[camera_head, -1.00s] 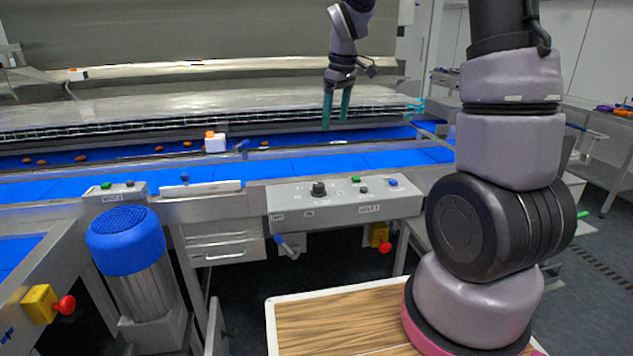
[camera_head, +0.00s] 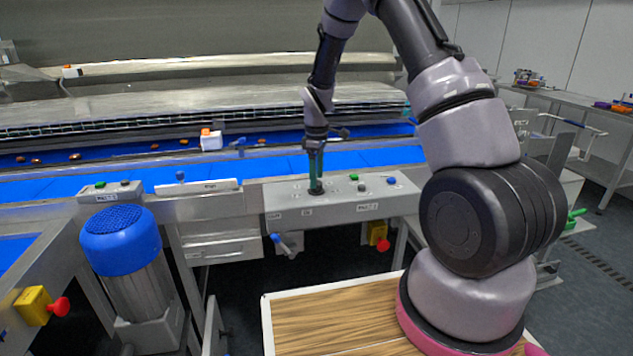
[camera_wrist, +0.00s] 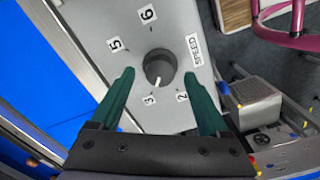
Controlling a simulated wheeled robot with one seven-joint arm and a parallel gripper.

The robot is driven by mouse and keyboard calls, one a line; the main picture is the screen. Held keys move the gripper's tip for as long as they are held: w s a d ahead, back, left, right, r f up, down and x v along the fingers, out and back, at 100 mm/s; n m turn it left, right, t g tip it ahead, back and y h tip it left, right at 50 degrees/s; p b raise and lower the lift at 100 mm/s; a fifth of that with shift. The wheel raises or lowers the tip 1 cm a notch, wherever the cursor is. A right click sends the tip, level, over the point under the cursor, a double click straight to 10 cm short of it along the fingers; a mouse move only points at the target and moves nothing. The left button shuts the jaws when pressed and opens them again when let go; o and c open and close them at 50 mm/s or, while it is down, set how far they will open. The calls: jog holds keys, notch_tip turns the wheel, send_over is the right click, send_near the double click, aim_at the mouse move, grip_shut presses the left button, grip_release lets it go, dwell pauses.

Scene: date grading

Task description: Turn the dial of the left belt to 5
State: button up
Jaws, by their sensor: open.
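The dial is a dark round knob (camera_wrist: 159,67) on a grey panel, and in the wrist view its white pointer line aims between the labels 3 and 2, nearer the 3. The label 5 (camera_wrist: 114,44) is at its upper left and a SPEED label (camera_wrist: 194,50) is at its right. My gripper (camera_wrist: 160,84) is open, with one green finger on each side of the knob and a gap showing around it. In the head view my gripper (camera_head: 316,178) points down at the dial (camera_head: 316,190), whose top is partly hidden.
A blue motor (camera_head: 120,240) stands at the left.

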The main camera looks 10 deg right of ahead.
jog(key=shift+f, duration=1.1)
grip_shut()
